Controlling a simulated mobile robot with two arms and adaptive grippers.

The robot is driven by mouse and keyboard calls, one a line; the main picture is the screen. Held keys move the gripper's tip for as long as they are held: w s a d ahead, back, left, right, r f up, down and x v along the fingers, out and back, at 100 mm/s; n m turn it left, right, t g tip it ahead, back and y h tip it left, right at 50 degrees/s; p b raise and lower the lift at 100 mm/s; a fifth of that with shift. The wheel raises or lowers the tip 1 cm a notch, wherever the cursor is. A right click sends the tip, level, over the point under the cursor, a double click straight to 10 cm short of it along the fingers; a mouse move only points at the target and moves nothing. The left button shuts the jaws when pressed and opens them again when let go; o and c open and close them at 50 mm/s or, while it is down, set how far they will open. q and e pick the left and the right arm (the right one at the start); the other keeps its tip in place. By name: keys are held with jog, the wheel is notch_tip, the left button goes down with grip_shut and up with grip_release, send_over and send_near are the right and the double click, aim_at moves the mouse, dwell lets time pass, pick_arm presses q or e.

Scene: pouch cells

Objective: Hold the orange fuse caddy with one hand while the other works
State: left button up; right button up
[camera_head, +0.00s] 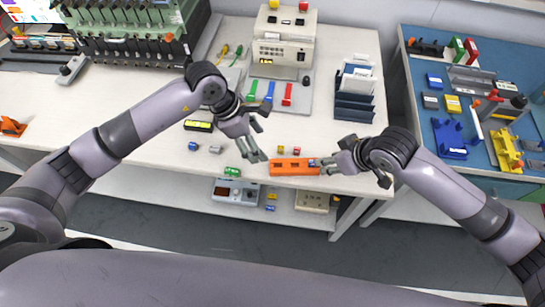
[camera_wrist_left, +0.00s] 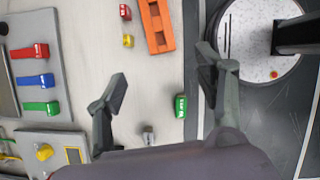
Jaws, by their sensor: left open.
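The orange fuse caddy (camera_head: 294,167) lies at the table's front edge; part of it shows at the top of the left wrist view (camera_wrist_left: 158,26). My right gripper (camera_head: 320,164) is at the caddy's right end, its fingertips overlapping that end; whether they are clamped on it is unclear. My left gripper (camera_head: 259,154) is open and empty, just left of the caddy. In the left wrist view its spread fingers (camera_wrist_left: 163,78) are apart from the caddy. A green fuse (camera_head: 233,171) lies left of the caddy, near the edge, and shows beside one finger (camera_wrist_left: 180,106).
Small red (camera_head: 281,150) and yellow (camera_head: 296,151) pieces lie behind the caddy. Blue (camera_head: 193,146) and grey (camera_head: 216,150) pieces lie further left. A grey device (camera_head: 284,50) and a dark rack (camera_head: 354,106) stand behind. A blue-topped table (camera_head: 420,60) is at right. A lower shelf holds boxes.

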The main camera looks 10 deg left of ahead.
aim_at(279, 167)
pick_arm(q)
jog(key=x, duration=1.3)
jog(key=shift+d+f, duration=0.1)
jog(key=shift+f, duration=0.15)
jog(key=shift+c, duration=0.3)
jog(key=c, duration=1.2)
